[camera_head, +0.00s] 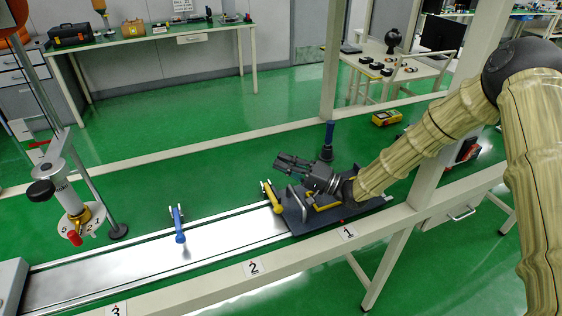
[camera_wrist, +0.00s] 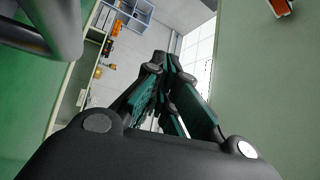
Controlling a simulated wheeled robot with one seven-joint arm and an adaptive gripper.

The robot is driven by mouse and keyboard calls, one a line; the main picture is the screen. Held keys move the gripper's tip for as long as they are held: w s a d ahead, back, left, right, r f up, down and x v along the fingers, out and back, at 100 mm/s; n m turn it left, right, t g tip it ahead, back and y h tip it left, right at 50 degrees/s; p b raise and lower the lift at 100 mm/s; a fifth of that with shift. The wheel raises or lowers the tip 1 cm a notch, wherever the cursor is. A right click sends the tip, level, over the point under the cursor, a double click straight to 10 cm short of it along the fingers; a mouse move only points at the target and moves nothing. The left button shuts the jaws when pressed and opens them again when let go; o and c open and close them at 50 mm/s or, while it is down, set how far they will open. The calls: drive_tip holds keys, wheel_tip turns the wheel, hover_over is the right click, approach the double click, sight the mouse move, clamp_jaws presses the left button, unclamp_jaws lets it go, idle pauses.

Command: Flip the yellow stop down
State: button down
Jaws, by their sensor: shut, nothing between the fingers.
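The yellow stop (camera_head: 272,196) stands at the left end of the dark plate (camera_head: 312,214) on the metal rail, its upper end tilted up to the left. My gripper (camera_head: 281,161) is shut and empty, above and slightly right of the yellow stop, pointing left, apart from it in the picture. The gripper also shows in the wrist view (camera_wrist: 165,62), its fingers together. The yellow stop is not recognisable in the wrist view.
A blue stop (camera_head: 179,225) stands on the rail (camera_head: 215,230) farther left. A grey handle rises from the plate by my gripper. A microscope-like device (camera_head: 70,200) with a red tip stands at far left. A white frame post (camera_head: 333,60) rises behind. The rail between the stops is clear.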

drive_tip(key=v, duration=1.1)
drive_tip(key=shift+f, duration=0.1)
